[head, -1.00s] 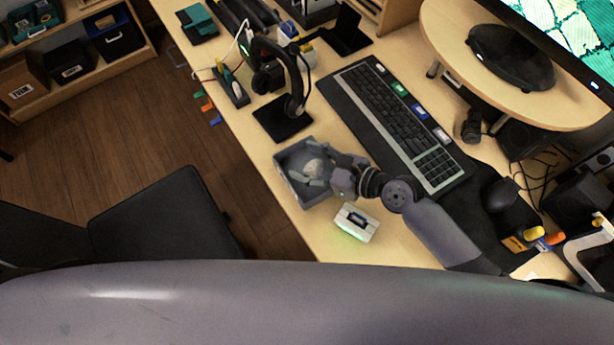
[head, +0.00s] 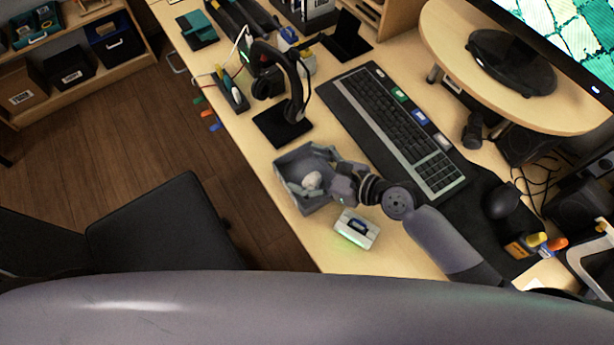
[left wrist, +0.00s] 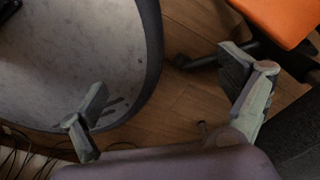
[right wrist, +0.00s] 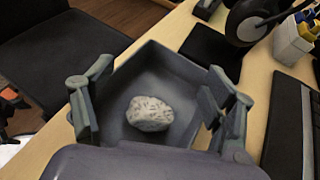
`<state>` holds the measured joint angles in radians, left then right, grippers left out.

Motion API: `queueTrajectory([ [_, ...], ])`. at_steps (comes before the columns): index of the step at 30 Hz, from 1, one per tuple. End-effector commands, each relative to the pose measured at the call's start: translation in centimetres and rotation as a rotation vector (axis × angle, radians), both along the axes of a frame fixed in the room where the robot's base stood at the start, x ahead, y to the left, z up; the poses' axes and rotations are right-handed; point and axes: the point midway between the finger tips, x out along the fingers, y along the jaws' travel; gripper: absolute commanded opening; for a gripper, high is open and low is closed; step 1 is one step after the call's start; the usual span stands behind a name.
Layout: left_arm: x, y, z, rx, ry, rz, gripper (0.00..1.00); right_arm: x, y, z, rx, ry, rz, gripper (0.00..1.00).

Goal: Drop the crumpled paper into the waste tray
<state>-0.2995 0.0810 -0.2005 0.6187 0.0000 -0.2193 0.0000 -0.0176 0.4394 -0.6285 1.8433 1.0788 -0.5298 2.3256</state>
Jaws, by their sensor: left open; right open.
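The crumpled paper (head: 312,180) is a pale ball lying inside the grey waste tray (head: 291,193) on the desk. In the right wrist view the crumpled paper (right wrist: 150,113) rests on the floor of the waste tray (right wrist: 172,62), apart from both fingers. My right gripper (head: 318,168) is at the tray with its fingers spread and empty. Its fingers (right wrist: 157,108) show wide apart on either side of the paper in the right wrist view. My left gripper (left wrist: 165,100) is open and empty, away from the desk top, above the wooden floor.
A small white box (head: 356,229) with a green glow sits just in front of the tray. A keyboard (head: 400,130) on a dark mat lies to the right. A headphone stand (head: 284,124) is behind the tray. A black chair (head: 160,225) stands left of the desk.

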Motion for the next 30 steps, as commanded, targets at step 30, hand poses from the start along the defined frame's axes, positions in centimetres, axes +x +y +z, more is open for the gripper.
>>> queueTrajectory([
  [30,0.0,-0.1,0.0,-0.001,0.000,0.001,0.95,-5.5,-9.7,4.6,0.000,0.000,0.000,0.78],
])
